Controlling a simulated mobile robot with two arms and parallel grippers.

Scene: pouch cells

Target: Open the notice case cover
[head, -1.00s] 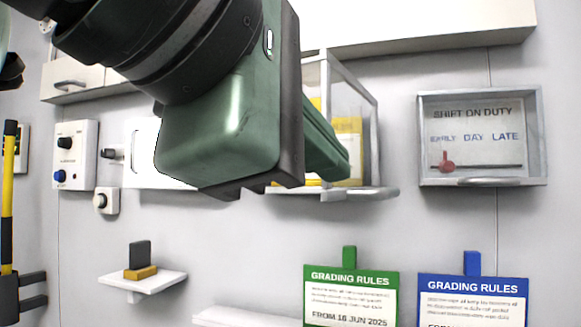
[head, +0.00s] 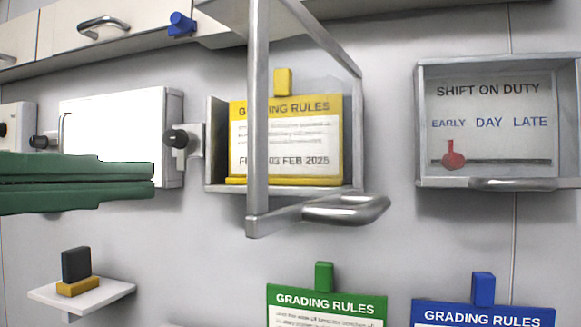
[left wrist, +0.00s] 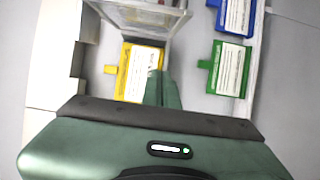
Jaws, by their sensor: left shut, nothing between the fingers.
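The notice case (head: 215,145) is on the wall at the middle of the head view. Its clear, grey-framed cover (head: 258,120) stands swung out from the case, with its metal handle (head: 345,209) at the lower edge. A yellow grading rules card (head: 285,140) sits inside the case. My left gripper (head: 153,181) is shut and empty, left of the case and apart from the handle. In the left wrist view its fingers (left wrist: 163,88) show in front of the yellow card (left wrist: 138,75), with the cover (left wrist: 150,17) beyond. My right gripper is out of view.
A second case (head: 420,125), marked shift on duty, is closed at the right. Green (head: 325,300) and blue (head: 482,312) cards stand below. A small shelf (head: 110,293) holds a dark and yellow block. A white panel (head: 120,130) is left of the notice case. Cabinets run above.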

